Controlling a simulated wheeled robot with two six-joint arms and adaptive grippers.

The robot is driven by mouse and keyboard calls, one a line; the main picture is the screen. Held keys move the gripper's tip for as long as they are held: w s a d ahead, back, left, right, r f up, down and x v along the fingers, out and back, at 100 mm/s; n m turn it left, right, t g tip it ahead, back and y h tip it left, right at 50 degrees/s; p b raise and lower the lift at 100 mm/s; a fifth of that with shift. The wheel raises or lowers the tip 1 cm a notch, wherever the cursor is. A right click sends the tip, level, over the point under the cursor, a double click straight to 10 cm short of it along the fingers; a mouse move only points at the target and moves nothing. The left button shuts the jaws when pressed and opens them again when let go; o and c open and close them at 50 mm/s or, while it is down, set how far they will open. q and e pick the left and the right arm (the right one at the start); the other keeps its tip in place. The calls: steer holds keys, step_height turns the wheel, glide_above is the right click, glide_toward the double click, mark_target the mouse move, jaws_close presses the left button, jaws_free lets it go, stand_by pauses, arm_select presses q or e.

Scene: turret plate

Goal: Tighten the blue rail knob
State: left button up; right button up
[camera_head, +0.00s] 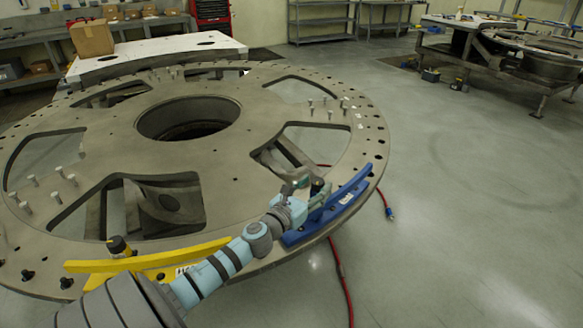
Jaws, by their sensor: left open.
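The blue rail (345,202) lies along the near right rim of the large round metal plate (215,165). My left arm reaches in from the bottom left, and my left gripper (308,186) is over the inner side of the blue rail, open. The blue rail's knob does not show clearly; the gripper seems to cover it. A yellow rail (150,258) with a dark knob (118,245) lies on the plate's near left rim. My right gripper is not in view.
Small upright pins (327,104) stand in groups on the plate, which has large cutouts and a central hole (188,118). A red hose (342,275) lies on the floor at the right. A cardboard box (92,38) sits behind the plate.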

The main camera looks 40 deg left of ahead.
arm_select(q)
steer(key=s, duration=0.2)
steer(key=s+b, duration=0.1)
steer(key=s, duration=0.2)
steer(key=s+d+b, duration=0.1)
steer(key=s, duration=0.2)
steer(key=shift+s+f, duration=0.15)
steer(key=shift+f, duration=0.2)
steer(key=s+d+f+m+g+h, duration=0.1)
steer(key=s+d+f+m+g, duration=0.1)
steer(key=f+m, duration=0.5)
steer(key=s+d+f+m+g+h, duration=0.1)
steer(key=s+d+f+m+g, duration=0.1)
steer(key=s+f+m, duration=0.3)
steer(key=s+d+f+m+g+h, duration=0.1)
steer(key=s+d+f+m, duration=0.1)
steer(key=f+m, duration=0.8)
step_height(320, 180, down, 3)
steer(key=shift+s+d+r+m+g, duration=0.2)
steer(key=shift+s+m+g, duration=0.2)
steer(key=shift+s, duration=0.25)
steer(key=shift+f, duration=0.1)
